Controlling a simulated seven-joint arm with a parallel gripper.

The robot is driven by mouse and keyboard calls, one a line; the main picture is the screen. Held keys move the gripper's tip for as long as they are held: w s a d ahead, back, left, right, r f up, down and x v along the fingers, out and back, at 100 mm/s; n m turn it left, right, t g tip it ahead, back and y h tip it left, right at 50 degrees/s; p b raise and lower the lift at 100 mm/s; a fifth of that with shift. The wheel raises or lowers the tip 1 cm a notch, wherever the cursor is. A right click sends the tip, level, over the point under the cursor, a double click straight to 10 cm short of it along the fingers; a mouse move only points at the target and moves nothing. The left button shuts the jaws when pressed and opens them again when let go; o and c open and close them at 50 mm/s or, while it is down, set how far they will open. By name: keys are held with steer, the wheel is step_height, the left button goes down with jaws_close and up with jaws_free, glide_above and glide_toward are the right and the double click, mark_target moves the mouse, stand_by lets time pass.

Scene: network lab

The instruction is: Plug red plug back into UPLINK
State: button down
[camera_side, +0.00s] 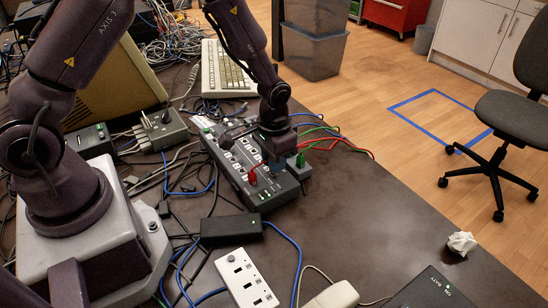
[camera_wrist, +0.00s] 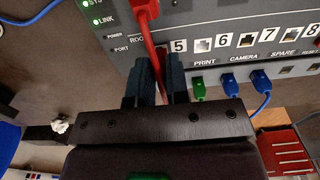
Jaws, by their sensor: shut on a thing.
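My gripper (camera_wrist: 157,88) is over the network box (camera_wrist: 230,30), with its two dark fingers close together on a thin red piece (camera_wrist: 165,88). I take this for the red plug, but the fingers hide most of it. A red plug body (camera_wrist: 147,8) stands in the box just above, and a red cable runs from it down toward the fingers. In the side view my gripper (camera_side: 277,152) is low at the box's right part, and a red plug (camera_side: 252,176) stands upright on the panel to its lower left. No UPLINK label is readable.
A green plug (camera_wrist: 198,90) and two blue plugs (camera_wrist: 230,85) sit in the row right of my fingers.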

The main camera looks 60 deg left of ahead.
steer(key=c, duration=1)
jaws_free()
steer(key=shift+c, duration=0.2)
step_height(320, 180, up, 13)
steer(key=s+r+t, duration=0.5)
steer(key=s+r, duration=1.1)
steer(key=s, duration=0.2)
steer(key=shift+t, duration=0.3)
steer(key=shift+s+a, duration=0.1)
